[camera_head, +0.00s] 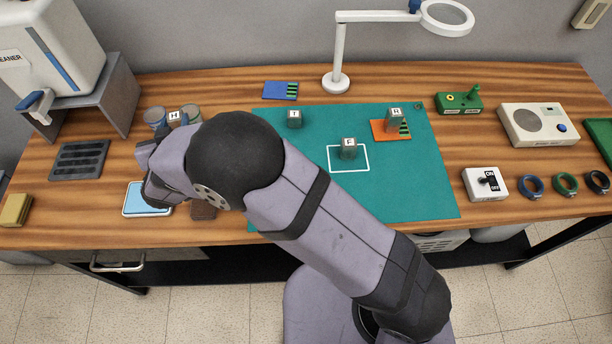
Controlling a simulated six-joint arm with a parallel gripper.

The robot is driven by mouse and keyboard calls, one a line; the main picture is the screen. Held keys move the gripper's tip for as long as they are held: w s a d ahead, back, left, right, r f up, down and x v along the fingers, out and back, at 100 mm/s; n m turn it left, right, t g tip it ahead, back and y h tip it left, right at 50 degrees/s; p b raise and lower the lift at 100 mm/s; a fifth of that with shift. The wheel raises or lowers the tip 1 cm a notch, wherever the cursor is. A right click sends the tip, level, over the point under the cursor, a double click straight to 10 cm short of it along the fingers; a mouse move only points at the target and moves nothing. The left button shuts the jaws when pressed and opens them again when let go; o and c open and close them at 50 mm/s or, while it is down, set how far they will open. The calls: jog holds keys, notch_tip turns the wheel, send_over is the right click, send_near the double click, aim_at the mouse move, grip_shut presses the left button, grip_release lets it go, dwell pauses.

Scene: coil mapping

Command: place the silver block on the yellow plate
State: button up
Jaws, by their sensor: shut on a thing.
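My gripper (157,192) is at the left of the bench, over the light blue pad, mostly hidden by my dark wrist. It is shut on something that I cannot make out. Several grey blocks with letter tags are in view: one (294,118) at the back of the green mat, one (348,149) in the white square, one (395,119) by the orange plate, and one (174,117) among cans behind my wrist. I cannot tell which is the silver block. No yellow plate shows clearly; a dull yellow slab (16,210) lies at the far left edge.
The green mat (300,190) has free room at its front. An orange plate (381,133) lies on it. A white magnifier lamp (337,82) stands behind. A switch box (484,184) and rings are at right. A dark grille (80,160) and cleaner machine are at left.

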jog(key=s+d+f+m+h, duration=0.1)
jog(key=s+d+h, duration=0.1)
jog(key=d, duration=0.3)
jog(key=s+d+f+m+h+p, duration=0.1)
jog(key=s+d+f+m, duration=0.1)
jog(key=s+d, duration=0.2)
jog(key=s+d+f+m+h, duration=0.1)
jog(key=s+d+f+h, duration=0.1)
jog(key=d, duration=0.5)
jog(key=shift+s+d+f+m+h+p, duration=0.1)
jog(key=shift+s+f+m+h+p, duration=0.2)
jog(key=shift+s+m, duration=0.1)
jog(key=s+d+r+m+g+h, duration=0.2)
jog(key=d+m+h, duration=0.1)
jog(key=d, duration=0.3)
jog(key=s+d+r+m+g+h, duration=0.2)
jog(key=d+m+h, duration=0.2)
jog(key=d, duration=0.3)
jog(key=shift+a+f+p, duration=0.15)
jog(key=shift+f+p, duration=0.35)
jog(key=shift+f, duration=2.15)
jog(key=shift+a+f+p, duration=0.1)
jog(key=shift+f+p, duration=0.35)
jog(key=shift+f, duration=2.2)
jog(key=shift+f, duration=0.1)
jog(key=o, duration=1.1)
